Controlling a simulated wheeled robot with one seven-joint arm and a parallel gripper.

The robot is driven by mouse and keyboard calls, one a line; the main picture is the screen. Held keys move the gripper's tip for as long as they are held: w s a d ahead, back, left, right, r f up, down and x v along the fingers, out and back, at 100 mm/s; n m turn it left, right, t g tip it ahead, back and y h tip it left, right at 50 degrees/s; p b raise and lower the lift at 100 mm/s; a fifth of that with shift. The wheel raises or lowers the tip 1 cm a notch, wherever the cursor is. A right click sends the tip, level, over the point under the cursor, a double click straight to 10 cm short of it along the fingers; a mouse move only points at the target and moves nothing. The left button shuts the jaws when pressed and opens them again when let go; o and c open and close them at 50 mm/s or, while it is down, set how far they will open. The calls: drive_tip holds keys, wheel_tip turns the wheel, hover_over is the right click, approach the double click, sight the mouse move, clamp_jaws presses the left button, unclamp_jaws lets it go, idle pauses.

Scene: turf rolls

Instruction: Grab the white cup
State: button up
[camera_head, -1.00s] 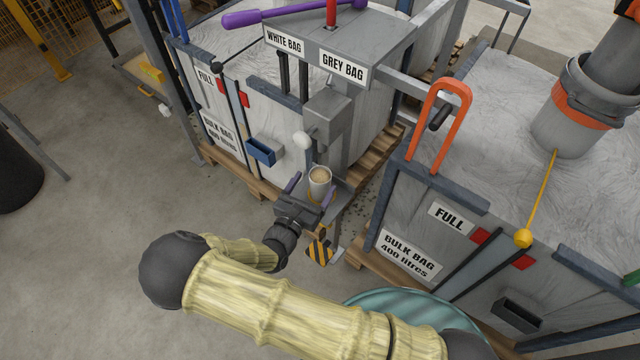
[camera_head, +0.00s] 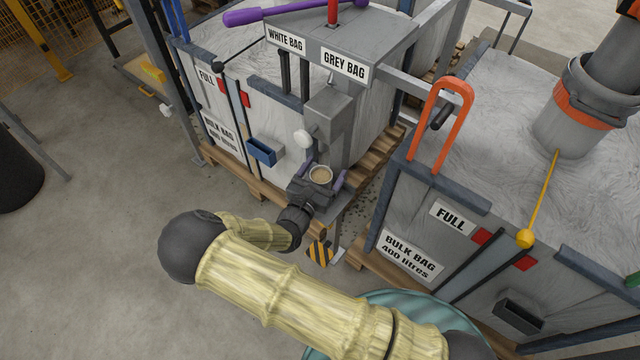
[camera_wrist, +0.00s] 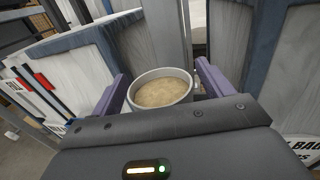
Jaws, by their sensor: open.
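The white cup (camera_head: 321,175) is upright and holds a light brown filling. In the head view my gripper's body hides most of its wall, leaving the rim and filling in sight. My gripper (camera_head: 323,174) is open, with one purple finger on each side of the cup. In the wrist view the cup (camera_wrist: 160,90) stands between the two purple fingers (camera_wrist: 162,88), close to the palm. A gap shows on the right; on the left I cannot tell whether the finger touches. The cup's base is hidden.
A grey post with a box (camera_head: 328,115) and a round white knob (camera_head: 302,137) stands just behind the cup. The white bag crate (camera_head: 232,135) is at left, the full bulk bag crate (camera_head: 410,215) at right. Open floor (camera_head: 90,260) lies at left.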

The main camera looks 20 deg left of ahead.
drive_tip(key=shift+w+d, duration=0.15)
drive_tip(key=shift+d, duration=0.05)
drive_tip(key=shift+a, duration=0.1)
drive_tip(key=c, duration=1.2)
drive_tip(key=shift+r, duration=0.1)
drive_tip(key=shift+r, duration=0.6)
wheel_tip(320, 180, up, 3)
drive_tip(key=shift+f+p, duration=0.2)
drive_tip(key=shift+p, duration=0.35)
drive_tip(key=s+a, duration=0.1)
drive_tip(key=s, duration=0.5)
drive_tip(key=s+a, duration=0.1)
drive_tip(key=s, duration=0.5)
drive_tip(key=s+a, duration=0.1)
drive_tip(key=s, duration=0.4)
drive_tip(key=shift+s+a+f+p, duration=0.25)
drive_tip(key=shift+s+a+p, duration=0.05)
drive_tip(key=shift+s+p, duration=0.1)
